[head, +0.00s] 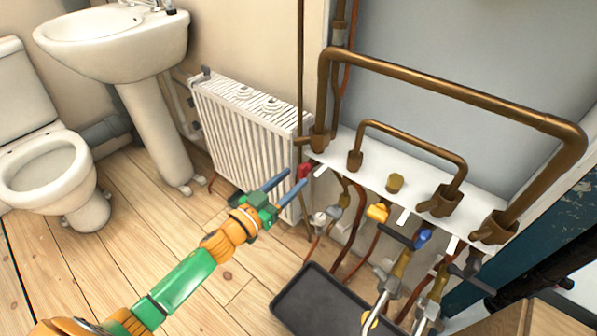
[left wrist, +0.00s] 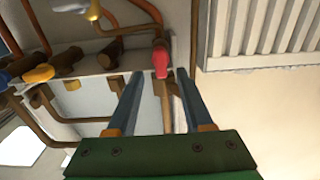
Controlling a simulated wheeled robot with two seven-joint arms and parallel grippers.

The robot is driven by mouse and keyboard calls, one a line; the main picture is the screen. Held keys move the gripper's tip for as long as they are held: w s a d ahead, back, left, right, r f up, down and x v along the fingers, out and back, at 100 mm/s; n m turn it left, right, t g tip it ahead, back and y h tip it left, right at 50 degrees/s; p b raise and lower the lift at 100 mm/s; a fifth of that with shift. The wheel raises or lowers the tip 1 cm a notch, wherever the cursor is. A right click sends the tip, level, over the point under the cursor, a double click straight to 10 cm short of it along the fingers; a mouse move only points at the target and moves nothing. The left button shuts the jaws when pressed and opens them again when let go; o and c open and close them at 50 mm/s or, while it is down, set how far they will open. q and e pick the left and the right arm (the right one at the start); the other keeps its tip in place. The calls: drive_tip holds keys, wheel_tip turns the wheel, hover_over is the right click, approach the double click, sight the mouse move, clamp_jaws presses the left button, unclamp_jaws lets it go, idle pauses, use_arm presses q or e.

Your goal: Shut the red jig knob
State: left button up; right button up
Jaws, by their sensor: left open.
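The red jig knob (head: 305,171) is at the left end of the white jig shelf (head: 374,181), beside the copper pipework. In the left wrist view the red knob (left wrist: 160,61) shows just beyond the fingertips, roughly between them. My left gripper (head: 294,178) is open and empty, with its blue fingers pointing at the knob; it also shows in the left wrist view (left wrist: 158,76). I cannot tell whether a finger touches the knob. My right gripper is not clearly in view.
A yellow knob (head: 377,212) and a blue knob (head: 423,237) sit along the shelf's front edge. A white radiator (head: 250,140) stands close behind the left gripper. A dark tray (head: 325,305) lies below. Wooden floor (head: 150,215) is clear at the left.

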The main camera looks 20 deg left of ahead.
sight(300, 173)
use_arm(q)
drive_tip(key=shift+x, duration=1.7)
use_arm(e)
drive_tip(key=shift+w+a+f, duration=0.1)
drive_tip(key=shift+w+a, duration=0.2)
drive_tip(key=shift+w, duration=0.05)
use_arm(q)
drive_tip(key=shift+f, duration=0.1)
clamp_jaws()
